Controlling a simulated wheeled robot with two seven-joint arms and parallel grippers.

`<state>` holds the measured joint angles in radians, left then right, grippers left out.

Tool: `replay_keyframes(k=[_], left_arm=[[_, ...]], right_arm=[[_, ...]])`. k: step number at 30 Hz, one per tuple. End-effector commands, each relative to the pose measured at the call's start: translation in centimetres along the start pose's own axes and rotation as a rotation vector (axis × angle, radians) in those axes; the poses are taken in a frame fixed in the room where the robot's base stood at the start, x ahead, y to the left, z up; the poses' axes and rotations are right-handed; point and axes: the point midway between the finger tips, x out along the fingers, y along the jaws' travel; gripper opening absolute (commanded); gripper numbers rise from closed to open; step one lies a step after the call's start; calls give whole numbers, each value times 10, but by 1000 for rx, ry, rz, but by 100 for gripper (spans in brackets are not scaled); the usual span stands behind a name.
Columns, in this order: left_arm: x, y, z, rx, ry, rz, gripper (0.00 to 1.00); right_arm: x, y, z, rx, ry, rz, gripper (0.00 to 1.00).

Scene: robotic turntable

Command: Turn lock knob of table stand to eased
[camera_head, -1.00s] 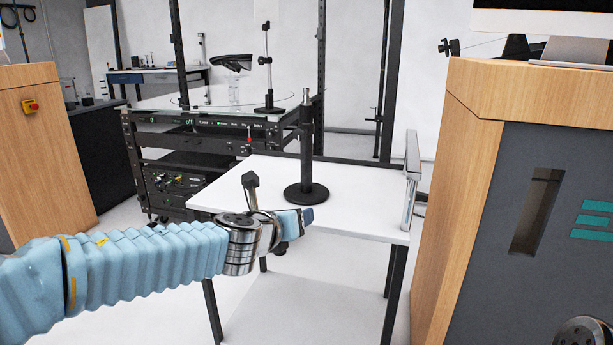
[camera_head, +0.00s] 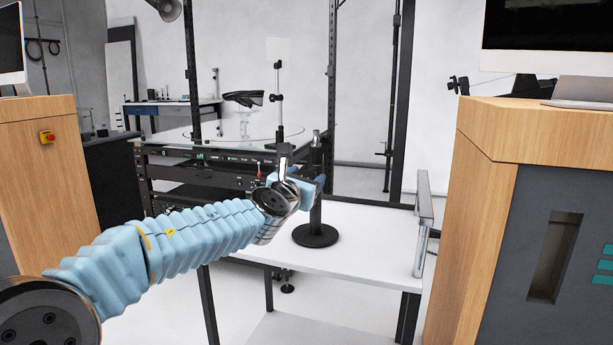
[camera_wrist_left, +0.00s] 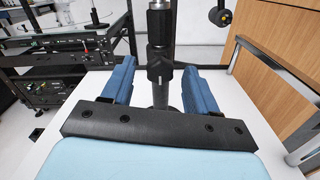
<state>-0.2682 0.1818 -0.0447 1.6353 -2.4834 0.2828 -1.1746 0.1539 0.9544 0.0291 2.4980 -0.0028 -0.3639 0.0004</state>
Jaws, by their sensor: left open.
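The table stand (camera_head: 315,222) is a black upright post on a round black base. It stands on the white table (camera_head: 365,245). My left gripper (camera_head: 312,172) is raised at the upper part of the post, with its blue fingers partly hidden by my wrist. In the left wrist view, the gripper (camera_wrist_left: 158,68) is open, with one finger on each side of the stand (camera_wrist_left: 160,30). A dark collar (camera_wrist_left: 160,66) on the post lies between the fingers, with gaps visible. I cannot make out a separate lock knob or its setting. My right gripper is out of view.
A glass-topped equipment rack (camera_head: 215,150) stands behind the table. A metal bar handle (camera_head: 424,215) rises at the table's right edge. A wooden cabinet (camera_head: 490,190) stands to the right. The tabletop around the stand's base is clear.

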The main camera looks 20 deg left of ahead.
Motion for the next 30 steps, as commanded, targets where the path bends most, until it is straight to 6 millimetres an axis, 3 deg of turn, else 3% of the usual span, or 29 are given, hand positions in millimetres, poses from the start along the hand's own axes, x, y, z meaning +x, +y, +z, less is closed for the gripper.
replay_keyframes(k=[11, 22, 30], left_arm=[[8, 0, 0, -1, 0, 0, 59], [8, 0, 0, -1, 1, 0, 4], [8, 0, -2, -27, 0, 0, 3]], right_arm=[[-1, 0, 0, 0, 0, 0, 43], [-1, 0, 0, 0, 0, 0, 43], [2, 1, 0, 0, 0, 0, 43]])
